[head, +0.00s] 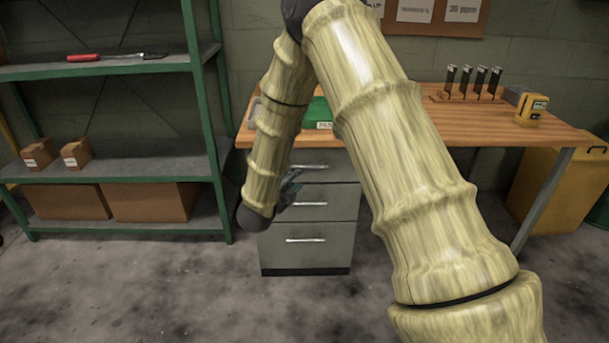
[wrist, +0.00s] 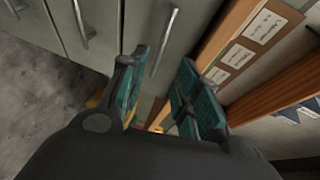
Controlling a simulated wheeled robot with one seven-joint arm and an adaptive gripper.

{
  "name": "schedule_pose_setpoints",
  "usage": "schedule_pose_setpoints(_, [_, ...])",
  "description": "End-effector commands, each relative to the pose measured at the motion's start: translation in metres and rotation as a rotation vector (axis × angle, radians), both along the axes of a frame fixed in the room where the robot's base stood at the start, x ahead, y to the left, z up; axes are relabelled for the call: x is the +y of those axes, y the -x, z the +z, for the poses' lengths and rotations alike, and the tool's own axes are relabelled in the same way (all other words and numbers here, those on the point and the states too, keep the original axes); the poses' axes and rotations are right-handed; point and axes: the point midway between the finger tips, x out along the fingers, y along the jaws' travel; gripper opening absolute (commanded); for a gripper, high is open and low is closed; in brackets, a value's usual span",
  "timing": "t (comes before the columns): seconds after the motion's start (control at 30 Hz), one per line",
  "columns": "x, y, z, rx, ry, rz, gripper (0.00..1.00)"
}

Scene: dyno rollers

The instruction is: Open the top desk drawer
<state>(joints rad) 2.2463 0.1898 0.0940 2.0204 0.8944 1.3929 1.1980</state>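The desk's grey drawer unit stands below the wooden top in the head view. Its top drawer (head: 338,166) looks shut, with a silver bar handle (head: 309,167). My gripper (head: 291,182) is in front of the unit's left side, partly hidden behind my arm. In the wrist view my gripper (wrist: 164,66) is open, with its teal-padded fingers apart. The top drawer's handle (wrist: 164,40) shows between the two fingers, running roughly lengthwise with them. I cannot tell whether the fingers reach past the handle or touch it.
The two lower drawers (head: 330,203) (head: 335,243) look shut. A green metal shelf (head: 212,130) stands left, a yellow bin (head: 550,190) right. The floor in front is clear.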

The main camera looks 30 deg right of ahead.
Motion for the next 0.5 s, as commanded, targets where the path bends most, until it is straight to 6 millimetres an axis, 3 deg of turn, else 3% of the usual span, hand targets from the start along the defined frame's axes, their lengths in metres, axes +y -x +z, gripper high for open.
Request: schedule_pose_setpoints(0.5, [-0.06,-0.043,-0.015,0.003,0.001,0.001,0.32])
